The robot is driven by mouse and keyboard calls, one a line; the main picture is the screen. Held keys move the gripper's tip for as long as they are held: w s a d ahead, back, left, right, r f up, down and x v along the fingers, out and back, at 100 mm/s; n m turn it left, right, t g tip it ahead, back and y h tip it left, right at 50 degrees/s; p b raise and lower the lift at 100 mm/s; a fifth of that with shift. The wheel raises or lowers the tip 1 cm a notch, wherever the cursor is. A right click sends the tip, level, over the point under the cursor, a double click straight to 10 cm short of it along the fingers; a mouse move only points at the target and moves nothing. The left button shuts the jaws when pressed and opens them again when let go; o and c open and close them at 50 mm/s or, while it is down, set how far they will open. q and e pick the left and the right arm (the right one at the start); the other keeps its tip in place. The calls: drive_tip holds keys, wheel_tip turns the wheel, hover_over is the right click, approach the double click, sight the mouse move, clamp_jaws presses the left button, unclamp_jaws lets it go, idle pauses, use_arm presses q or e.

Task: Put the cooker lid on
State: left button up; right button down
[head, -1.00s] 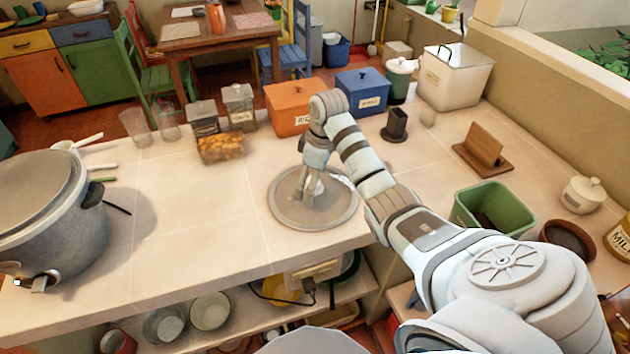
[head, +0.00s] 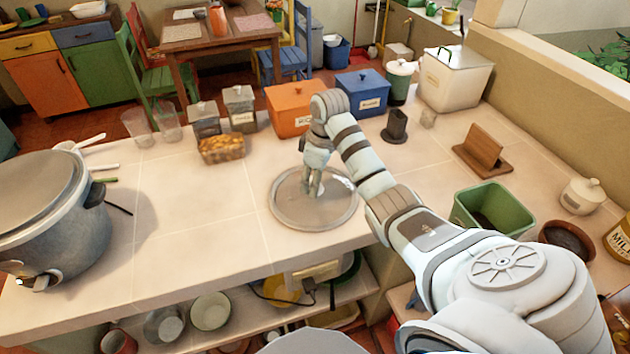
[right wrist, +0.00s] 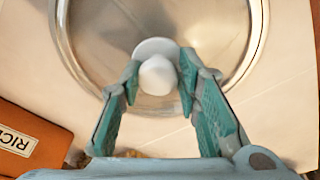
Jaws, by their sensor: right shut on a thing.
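The round glass lid (head: 285,212) with a metal rim appears to lie flat on the counter, right of centre in the head view. It fills the top of the right wrist view (right wrist: 88,70), where its white knob (right wrist: 158,76) shows. My right gripper (head: 314,188) comes down over the lid's middle, and its teal fingers (right wrist: 158,80) are shut on the knob from both sides. The grey cooker (head: 65,240) stands at the far left of the counter, with a broad grey round top and a dark side handle. My left gripper is not in view.
An orange rice box (head: 292,108), a blue box (head: 362,92), jars and a food container (head: 221,148) stand along the back. Clear glasses (head: 138,127) stand at back left. The counter (head: 205,205) between cooker and lid is clear. A green bin (head: 493,207) is at right.

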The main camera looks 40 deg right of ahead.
drive_tip(key=shift+s+a+r, duration=0.1)
drive_tip(key=shift+s, duration=0.05)
drive_tip(key=r, duration=0.3)
drive_tip(key=r+p, duration=0.1)
drive_tip(key=shift+w+r, duration=0.2)
drive_tip(key=shift+w, duration=0.05)
wheel_tip(320, 180, up, 4)
drive_tip(key=p, duration=0.3)
drive_tip(key=shift+p, duration=0.4)
drive_tip(key=shift+s+f+b, duration=0.1)
drive_tip(key=shift+f+b, duration=0.25)
drive_tip(key=shift+b, duration=0.05)
drive_tip(key=shift+r, duration=0.1)
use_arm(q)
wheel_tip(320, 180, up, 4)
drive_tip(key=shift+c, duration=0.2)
